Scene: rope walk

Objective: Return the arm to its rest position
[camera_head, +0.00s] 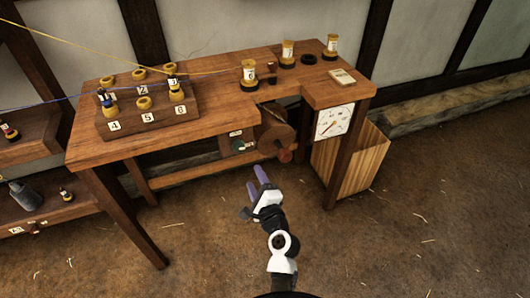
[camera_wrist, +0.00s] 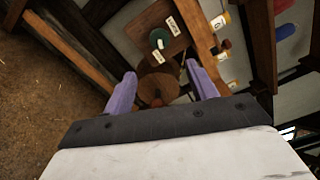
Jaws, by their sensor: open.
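My gripper (camera_head: 256,187) is in front of the wooden table, below the level of its top, over the earthen floor. Its two purple fingers are apart, with nothing between them. In the wrist view my gripper (camera_wrist: 161,88) also shows open, its fingers on either side of a round brown wooden part under the table. My white and black arm reaches up from the bottom of the head view. No rest position is marked in the frames.
The table (camera_head: 215,118) bears a numbered rack (camera_head: 148,119) with several spools, other spools and a small block. A dial (camera_head: 335,121) hangs at its right front, beside a slatted wooden bin (camera_head: 362,160). Shelves stand at the left. The floor (camera_head: 400,240) at the front right is clear.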

